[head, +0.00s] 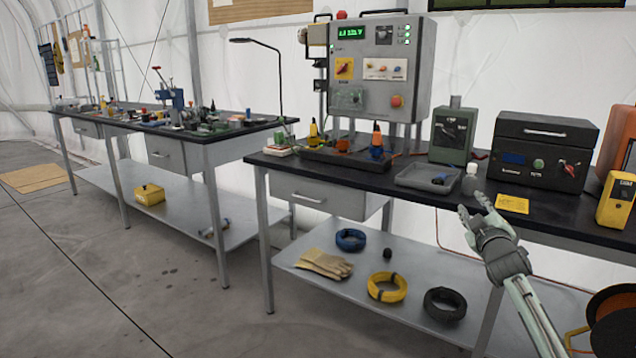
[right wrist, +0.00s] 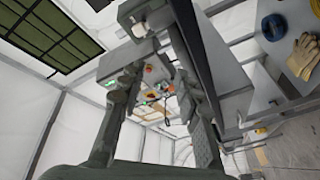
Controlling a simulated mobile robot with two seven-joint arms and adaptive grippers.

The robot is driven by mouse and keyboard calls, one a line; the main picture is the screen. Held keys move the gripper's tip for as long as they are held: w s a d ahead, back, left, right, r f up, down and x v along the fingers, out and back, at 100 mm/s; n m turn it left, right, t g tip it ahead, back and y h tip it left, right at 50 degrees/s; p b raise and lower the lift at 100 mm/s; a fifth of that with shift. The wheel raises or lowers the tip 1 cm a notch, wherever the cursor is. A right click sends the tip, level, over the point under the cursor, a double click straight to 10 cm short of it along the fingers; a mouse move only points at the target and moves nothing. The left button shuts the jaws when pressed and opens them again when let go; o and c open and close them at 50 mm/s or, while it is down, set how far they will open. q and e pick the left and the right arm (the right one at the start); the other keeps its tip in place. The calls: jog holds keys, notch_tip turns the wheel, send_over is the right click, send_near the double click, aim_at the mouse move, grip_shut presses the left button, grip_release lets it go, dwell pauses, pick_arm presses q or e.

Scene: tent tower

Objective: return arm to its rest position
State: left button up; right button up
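My right gripper (head: 472,205) is in front of the near edge of the right workbench (head: 400,187), at about tabletop height in the head view. Its fingers are spread apart. In the right wrist view the two fingers (right wrist: 160,80) stand well apart, with only background showing between them. It holds nothing. My right forearm comes up from the lower right corner. My left arm and left gripper do not show.
A small white-capped bottle (head: 470,180), a grey tray (head: 425,178) and a yellow card (head: 512,203) lie near the gripper. Coiled cables (head: 387,287) and gloves (head: 326,263) lie on the lower shelf. An orange reel (head: 610,322) stands lower right.

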jog(key=s+d+f+m+g, duration=0.1)
jog(key=s+f+m+g, duration=0.1)
jog(key=f+m+g, duration=0.35)
jog(key=s+d+f+m+g, duration=0.2)
jog(key=f, duration=0.6)
jog(key=s+a+f+n+g, duration=0.1)
jog(key=s+a+f+g, duration=0.15)
jog(key=s+f, duration=0.7)
jog(key=s+a+f+g, duration=0.1)
jog(key=s+a+f, duration=0.35)
jog(key=f, duration=0.85)
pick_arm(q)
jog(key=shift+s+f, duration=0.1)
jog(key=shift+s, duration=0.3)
pick_arm(e)
jog(key=s+a+f+g, duration=0.1)
jog(key=s+f, duration=0.5)
jog(key=s, duration=0.6)
jog(key=s+a+f+g+y, duration=0.1)
jog(key=s+f, duration=0.5)
jog(key=s, duration=0.6)
jog(key=s+a+f+g+y, duration=0.1)
jog(key=s+a+f+g, duration=0.2)
jog(key=s+f, duration=0.4)
jog(key=s, duration=0.5)
jog(key=shift+a, duration=0.35)
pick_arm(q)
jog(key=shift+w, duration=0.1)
pick_arm(e)
jog(key=shift+f, duration=0.1)
